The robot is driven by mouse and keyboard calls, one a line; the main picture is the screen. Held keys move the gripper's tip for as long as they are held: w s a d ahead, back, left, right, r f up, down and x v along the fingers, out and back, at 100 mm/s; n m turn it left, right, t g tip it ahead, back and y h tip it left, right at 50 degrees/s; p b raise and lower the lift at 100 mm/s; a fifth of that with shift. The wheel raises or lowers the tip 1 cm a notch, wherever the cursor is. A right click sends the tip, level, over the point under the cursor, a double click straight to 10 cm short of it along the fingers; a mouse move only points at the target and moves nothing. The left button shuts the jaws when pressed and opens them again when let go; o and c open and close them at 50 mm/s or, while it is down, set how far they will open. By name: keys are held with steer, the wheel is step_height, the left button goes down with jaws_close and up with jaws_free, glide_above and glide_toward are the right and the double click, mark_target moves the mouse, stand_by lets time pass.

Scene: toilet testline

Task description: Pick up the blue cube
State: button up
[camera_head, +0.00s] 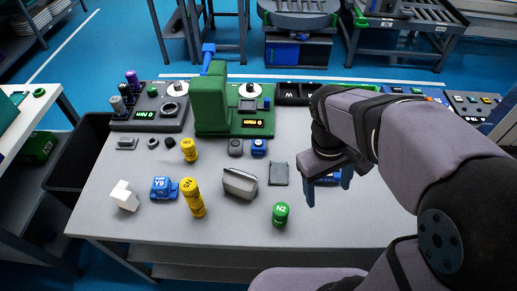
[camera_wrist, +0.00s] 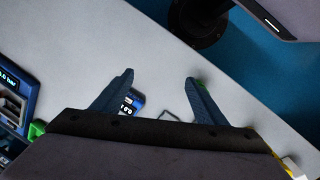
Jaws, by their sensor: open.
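My gripper (camera_head: 328,186) is above the right half of the table, with its two blue fingers pointing down. In the wrist view my gripper (camera_wrist: 159,78) has its fingers wide apart and nothing held between them. A blue block with white lettering (camera_wrist: 131,103) shows just behind the left finger, partly hidden by it and by the gripper body. Another blue block with a white label (camera_head: 161,188) lies on the left of the table, and a small blue piece (camera_head: 259,147) sits near the middle. I cannot tell which of these is the blue cube.
The grey table (camera_head: 240,230) also holds a white block (camera_head: 124,196), yellow cylinders (camera_head: 193,198), a green cylinder (camera_head: 281,214) and a grey wedge-like block (camera_head: 240,183). A green machine (camera_head: 210,105) and dial panels line the back. The front strip is mostly bare.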

steer(key=w+a+f+n+t+h+b, duration=0.1)
steer(key=w+a+n+t+h+b, duration=0.3)
steer(key=w+n, duration=0.85)
steer(key=w+a+n+t+h+b, duration=0.1)
steer(key=w+a+n+t+h, duration=0.25)
steer(key=a, duration=0.65)
steer(key=w+a+n+t+h+b, duration=0.1)
steer(key=w+a+n+h, duration=0.1)
steer(key=w+a+n, duration=0.5)
steer(key=m, duration=0.3)
glide_toward(258, 142)
steer(key=shift+w+d+y, duration=0.15)
steer(key=shift+w+d, duration=0.2)
steer(key=shift+d, duration=0.2)
steer(key=shift+w+d+y, duration=0.1)
steer(key=shift+w+d, duration=0.25)
steer(key=shift+d, duration=0.2)
steer(key=shift+f, duration=0.5)
steer(key=shift+p+x, duration=0.65)
steer(key=shift+x, duration=1)
steer(key=shift+p+x, duration=0.7)
steer(key=shift+x, duration=1.35)
steer(key=shift+r, duration=0.1)
steer(key=c, duration=1)
steer(key=shift+c, duration=0.2)
step_height(258, 142, up, 10)
steer(key=shift+b, duration=0.9)
